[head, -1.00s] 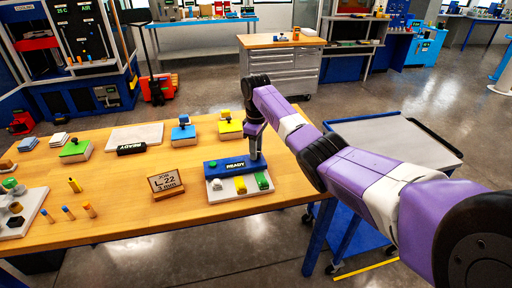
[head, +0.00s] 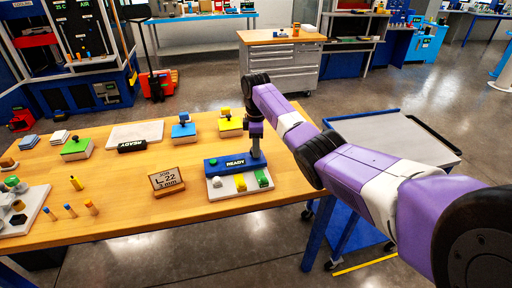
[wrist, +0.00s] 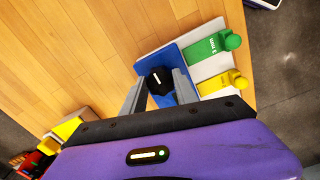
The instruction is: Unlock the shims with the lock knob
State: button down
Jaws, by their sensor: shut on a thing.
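The black lock knob (wrist: 160,81), with a white mark, sits at the block's right end. My gripper (head: 257,155) points down there, its fingers shut on the knob; in the head view it hides the knob.
A job sign (head: 166,181) reading L_22, 3 mm stands left of the holder. Yellow and blue blocks with knobs stand behind it. Several small pegs (head: 90,208) stand at left. A grey cart (head: 390,140) is right of the table.

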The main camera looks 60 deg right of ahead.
jog(key=shift+w+r, duration=0.1)
jog(key=c, duration=0.9)
grip_release()
jog(key=shift+c, duration=0.2)
notch_tip(320, 180, up, 8)
jog(key=shift+f+b, duration=0.1)
jog(key=shift+b, duration=0.55)
